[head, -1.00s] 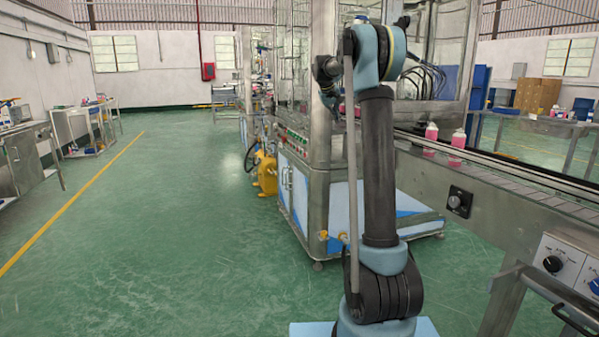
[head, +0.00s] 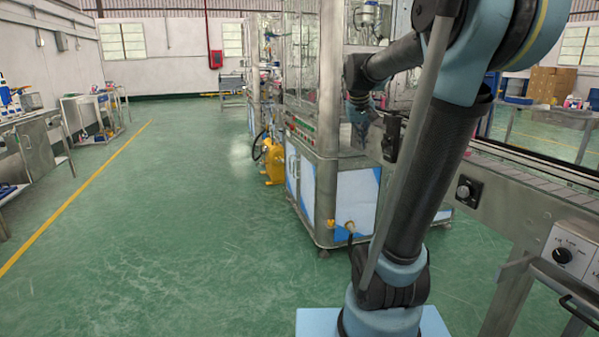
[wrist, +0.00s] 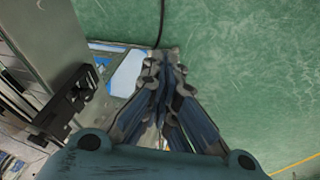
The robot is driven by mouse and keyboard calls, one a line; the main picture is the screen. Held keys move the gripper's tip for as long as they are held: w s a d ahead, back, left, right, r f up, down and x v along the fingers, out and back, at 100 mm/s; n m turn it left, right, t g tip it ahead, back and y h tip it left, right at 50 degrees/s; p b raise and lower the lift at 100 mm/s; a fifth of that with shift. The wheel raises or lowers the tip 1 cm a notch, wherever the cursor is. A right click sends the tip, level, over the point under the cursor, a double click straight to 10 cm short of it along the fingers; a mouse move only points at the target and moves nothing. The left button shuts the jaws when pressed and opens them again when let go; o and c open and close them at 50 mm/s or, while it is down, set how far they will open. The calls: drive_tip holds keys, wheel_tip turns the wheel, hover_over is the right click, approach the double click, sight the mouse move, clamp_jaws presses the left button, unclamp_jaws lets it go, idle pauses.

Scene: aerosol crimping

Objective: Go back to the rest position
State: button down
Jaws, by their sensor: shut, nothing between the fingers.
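My gripper (wrist: 165,60) is shut and empty in the wrist view, its fingers together and pointing down toward the green floor. In the head view my arm rises from its pale blue base at the lower right, bends at the top, and reaches left. My wrist hangs down in front of the machine cabinet. The fingertips cannot be made out clearly there.
A steel-framed machine cabinet (head: 350,195) stands close behind my arm. A conveyor (head: 500,195) with a black bracket (wrist: 70,105) runs at the right. A control box (head: 575,250) is at the right edge. Open green floor (head: 170,240) lies to the left.

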drive_tip(key=s+a+f+y, duration=0.1)
drive_tip(key=s+f, duration=1)
drive_tip(key=s, duration=0.3)
drive_tip(key=s+a+f+g+y, duration=0.1)
drive_tip(key=s+f, duration=1.1)
drive_tip(key=s, duration=0.3)
drive_tip(key=shift+a+m+g, duration=0.2)
drive_tip(key=shift+m+g, duration=0.1)
drive_tip(key=shift+m, duration=0.1)
